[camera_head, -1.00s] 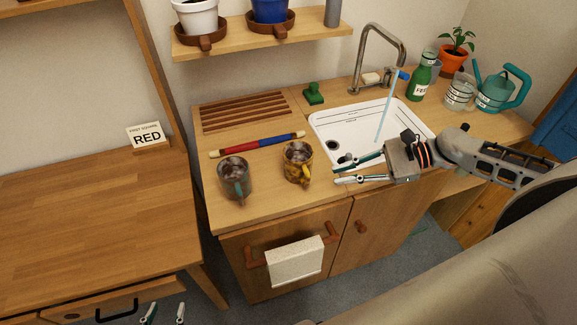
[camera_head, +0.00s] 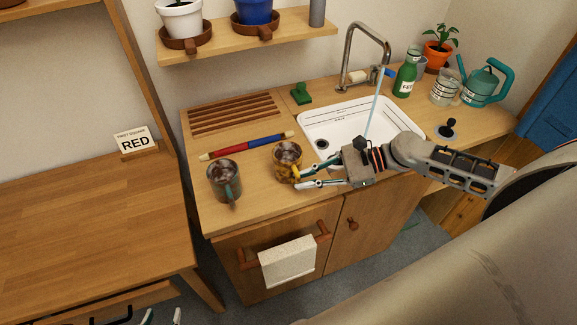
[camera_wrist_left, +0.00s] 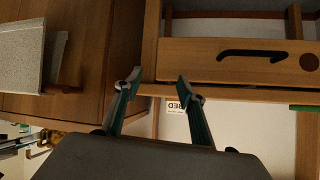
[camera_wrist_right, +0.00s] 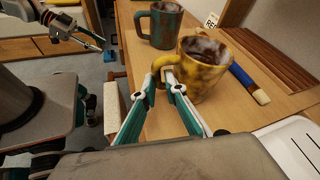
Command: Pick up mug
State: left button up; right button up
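A yellow-brown mottled mug (camera_head: 286,157) with dark contents stands upright on the wooden counter. It also shows in the right wrist view (camera_wrist_right: 197,68), its handle towards me. My right gripper (camera_head: 299,179) is at this handle, its two fingertips close on either side; they also show in the right wrist view (camera_wrist_right: 160,82). I cannot tell whether they press on the handle. A dark grey-teal mug (camera_head: 224,180) stands upright to the left, and in the right wrist view (camera_wrist_right: 160,25) behind. My left gripper (camera_wrist_left: 158,78) is open and empty, low by the desk's drawer front.
A red-blue-yellow rod (camera_head: 246,146) lies behind the mugs. The white sink (camera_head: 350,125) is to the right, with a green bottle (camera_head: 405,75) beyond it. A towel (camera_head: 287,262) hangs on the cabinet front below. The desk (camera_head: 80,225) at left is mostly clear.

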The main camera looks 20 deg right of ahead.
jog(key=shift+r, duration=0.1)
grip_shut()
jog(key=shift+r, duration=0.55)
pick_arm(q)
jog(key=shift+w+r+p, duration=0.2)
jog(key=shift+r+p, duration=0.85)
jog(key=shift+r, duration=0.15)
pick_arm(e)
notch_tip(320, 180, up, 19)
pick_arm(q)
jog(key=c, duration=0.3)
jog(key=shift+s, duration=0.1)
jog(key=shift+c, duration=0.3)
pick_arm(e)
jog(key=f+m+t, duration=0.1)
jog(key=s+f+m+t+h, duration=0.1)
jog(key=f+t, duration=0.1)
jog(key=shift+a+f+m, duration=0.15)
jog(key=shift+f+m, duration=0.05)
jog(key=shift+m, duration=0.1)
